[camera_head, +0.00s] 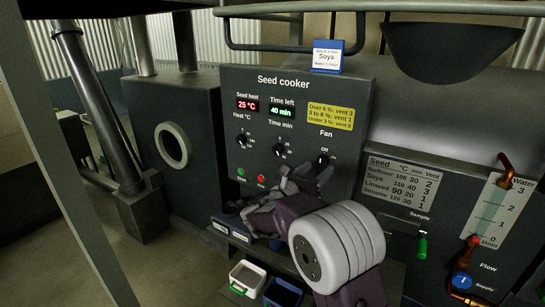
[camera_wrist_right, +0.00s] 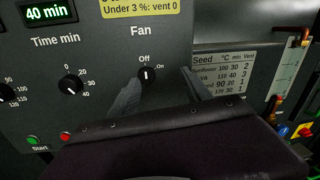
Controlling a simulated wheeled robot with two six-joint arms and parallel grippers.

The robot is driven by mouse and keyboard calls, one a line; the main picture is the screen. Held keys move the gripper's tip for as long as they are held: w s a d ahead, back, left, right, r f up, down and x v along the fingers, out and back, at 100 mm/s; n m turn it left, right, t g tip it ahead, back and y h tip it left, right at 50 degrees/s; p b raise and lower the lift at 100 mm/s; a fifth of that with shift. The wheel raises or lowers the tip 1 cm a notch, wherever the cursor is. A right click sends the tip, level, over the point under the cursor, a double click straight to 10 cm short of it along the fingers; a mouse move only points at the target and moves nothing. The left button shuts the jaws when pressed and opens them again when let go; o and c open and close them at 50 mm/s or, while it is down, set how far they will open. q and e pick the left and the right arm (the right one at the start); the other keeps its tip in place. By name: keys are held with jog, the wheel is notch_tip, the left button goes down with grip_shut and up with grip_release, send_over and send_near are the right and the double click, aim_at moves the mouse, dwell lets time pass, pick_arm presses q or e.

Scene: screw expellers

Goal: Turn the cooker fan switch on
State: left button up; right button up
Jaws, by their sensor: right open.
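The fan switch (camera_head: 322,160) is a small black knob under the label "Fan" on the dark seed cooker panel (camera_head: 258,105). In the right wrist view the fan switch (camera_wrist_right: 147,75) has its white mark pointing up to "Off", with "On" to its right. My right gripper (camera_head: 308,176) is just below and in front of the switch. In the right wrist view the right gripper (camera_wrist_right: 160,78) is open, one finger to each side of the switch, with nothing between them but the knob in line. Whether a finger touches the knob cannot be told. My left gripper is not in view.
The heat knob (camera_head: 241,141) and time knob (camera_head: 279,151) sit left of the fan switch. The green start button (camera_head: 241,173) and red button (camera_head: 261,179) are below them. A seed table sign (camera_head: 402,183) and water gauge (camera_head: 493,210) stand right. Small trays (camera_head: 247,278) are below.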

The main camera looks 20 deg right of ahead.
aim_at(320, 164)
notch_tip(320, 164, down, 3)
jog(key=w+a+n, duration=0.1)
jog(key=w+a, duration=0.2)
jog(key=shift+t+y, duration=0.3)
jog(key=x, duration=0.2)
jog(key=p+x, duration=0.1)
jog(key=x, duration=0.2)
jog(key=s+d+x, duration=0.1)
jog(key=x, duration=0.2)
jog(key=shift+s+a+r+p, duration=0.1)
jog(key=shift+r+p, duration=0.15)
jog(key=shift+p, duration=0.05)
jog(key=shift+d+r, duration=0.1)
jog(key=shift+d, duration=0.15)
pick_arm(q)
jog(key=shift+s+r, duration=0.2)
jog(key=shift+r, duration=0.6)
pick_arm(e)
grip_shut()
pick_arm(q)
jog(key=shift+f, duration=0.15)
